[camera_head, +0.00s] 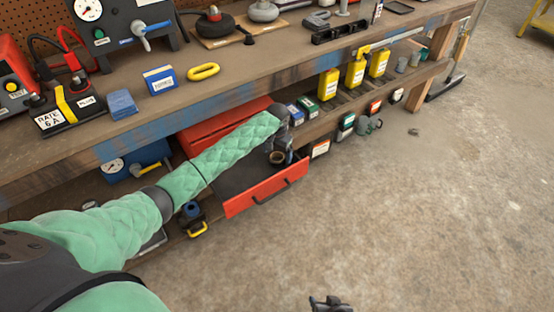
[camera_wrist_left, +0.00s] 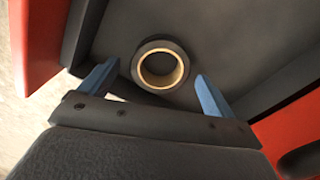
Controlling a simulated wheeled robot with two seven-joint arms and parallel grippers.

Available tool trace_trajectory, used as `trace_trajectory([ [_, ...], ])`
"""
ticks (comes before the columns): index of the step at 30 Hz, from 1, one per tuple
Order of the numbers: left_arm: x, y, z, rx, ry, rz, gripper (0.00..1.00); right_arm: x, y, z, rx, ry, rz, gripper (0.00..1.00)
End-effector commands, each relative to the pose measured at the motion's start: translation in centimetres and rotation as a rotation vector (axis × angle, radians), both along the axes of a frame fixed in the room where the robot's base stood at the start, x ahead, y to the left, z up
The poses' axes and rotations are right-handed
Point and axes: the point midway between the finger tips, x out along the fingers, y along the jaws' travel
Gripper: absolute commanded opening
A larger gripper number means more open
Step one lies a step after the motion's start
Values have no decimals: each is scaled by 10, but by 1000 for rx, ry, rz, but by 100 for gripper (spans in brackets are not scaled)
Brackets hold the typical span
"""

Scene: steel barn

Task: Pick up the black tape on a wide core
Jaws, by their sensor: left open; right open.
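The black tape on a wide tan core (camera_head: 277,157) lies in an open red drawer (camera_head: 240,201) under the workbench. In the left wrist view the tape (camera_wrist_left: 160,48) lies flat on the dark drawer floor, its core hole facing the camera. My left gripper (camera_head: 282,150) reaches down into the drawer over the tape. In the left wrist view its two blue fingers (camera_wrist_left: 156,88) are apart, one to each side of the tape's near part, with nothing between them gripped. My right gripper (camera_head: 330,303) shows only in part at the bottom edge of the head view, away from the drawer.
The workbench top (camera_head: 250,65) overhangs the drawer and my left arm passes just in front of its edge. Yellow bottles (camera_head: 355,72) and small boxes (camera_head: 307,104) stand on the lower shelf to the right. The concrete floor (camera_head: 420,220) at the right is mostly clear.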

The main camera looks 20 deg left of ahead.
Motion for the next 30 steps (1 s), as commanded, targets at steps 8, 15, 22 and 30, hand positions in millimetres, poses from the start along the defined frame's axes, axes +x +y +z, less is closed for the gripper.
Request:
trace_trajectory([
  [8, 0, 1, -25, 1, 1, 0, 89, 4, 0, 9, 1, -6, 0, 47],
  [15, 0, 1, -25, 1, 0, 0, 72, 1, 0, 4, 0, 1, 0, 47],
  [22, 0, 1, -25, 1, 0, 0, 40, -5, 0, 0, -1, 10, 1, 47],
  [30, 0, 1, -20, 1, -1, 0, 40, -5, 0, 0, -1, 9, 1, 47],
])
